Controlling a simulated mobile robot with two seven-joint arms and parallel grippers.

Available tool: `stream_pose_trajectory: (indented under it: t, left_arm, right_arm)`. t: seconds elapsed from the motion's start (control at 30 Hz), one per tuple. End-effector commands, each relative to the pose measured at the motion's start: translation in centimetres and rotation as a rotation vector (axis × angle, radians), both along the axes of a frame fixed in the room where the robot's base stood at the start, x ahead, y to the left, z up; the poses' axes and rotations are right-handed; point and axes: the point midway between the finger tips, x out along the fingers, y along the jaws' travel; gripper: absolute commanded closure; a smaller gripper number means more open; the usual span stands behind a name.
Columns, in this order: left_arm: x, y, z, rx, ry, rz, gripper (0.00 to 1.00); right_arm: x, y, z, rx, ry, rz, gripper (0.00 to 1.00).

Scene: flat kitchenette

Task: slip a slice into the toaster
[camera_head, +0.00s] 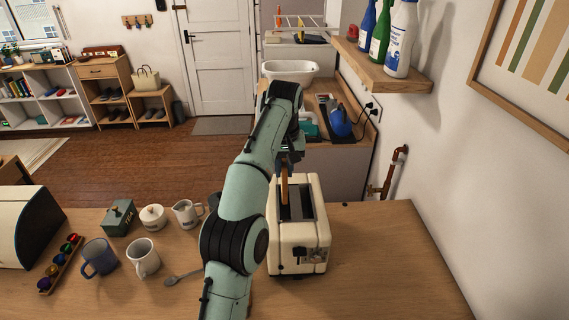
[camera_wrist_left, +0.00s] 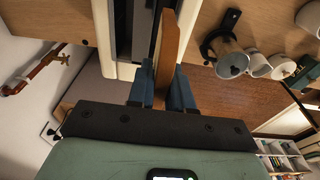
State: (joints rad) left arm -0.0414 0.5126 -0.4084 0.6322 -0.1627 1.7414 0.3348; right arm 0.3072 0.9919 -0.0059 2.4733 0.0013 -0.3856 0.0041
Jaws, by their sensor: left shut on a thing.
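The cream toaster (camera_head: 314,238) stands on the wooden counter, with dark slots in its top. My left gripper (camera_head: 285,164) is above the far end of the toaster and is shut on a brown slice (camera_head: 284,189). The slice is upright, by the left side of the toaster's top. In the left wrist view the slice (camera_wrist_left: 171,40) stands between the blue fingers (camera_wrist_left: 165,86), beside the toaster's pale edge (camera_wrist_left: 103,35). I cannot tell whether its lower edge is inside a slot. My left arm hides part of the toaster's left side. My right gripper is not in view.
Left of my arm stand a white mug (camera_head: 143,258), a blue mug (camera_head: 98,257), a small jug (camera_head: 186,213), a sugar pot (camera_head: 152,217) and a green box (camera_head: 119,217). A spoon (camera_head: 181,277) lies near the toaster. The counter to the right of the toaster (camera_head: 385,255) is clear.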

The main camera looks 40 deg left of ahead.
Motion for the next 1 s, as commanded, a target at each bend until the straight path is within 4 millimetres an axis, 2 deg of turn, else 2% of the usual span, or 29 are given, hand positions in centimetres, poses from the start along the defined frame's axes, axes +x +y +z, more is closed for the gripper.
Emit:
stream_pose_trajectory:
  t: [0.3,0.6,1.0]
  left_arm:
    - [-0.1,-0.1,-2.6,0.0,0.001,-0.002,1.0]
    - [-0.1,0.0,-5.2,0.0,0.002,-0.002,1.0]
    - [0.0,0.0,-6.3,-0.001,0.0,-0.002,1.0]
  right_arm:
    - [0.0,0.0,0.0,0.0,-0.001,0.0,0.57]
    - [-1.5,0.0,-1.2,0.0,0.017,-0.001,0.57]
    - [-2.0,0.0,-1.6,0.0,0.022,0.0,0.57]
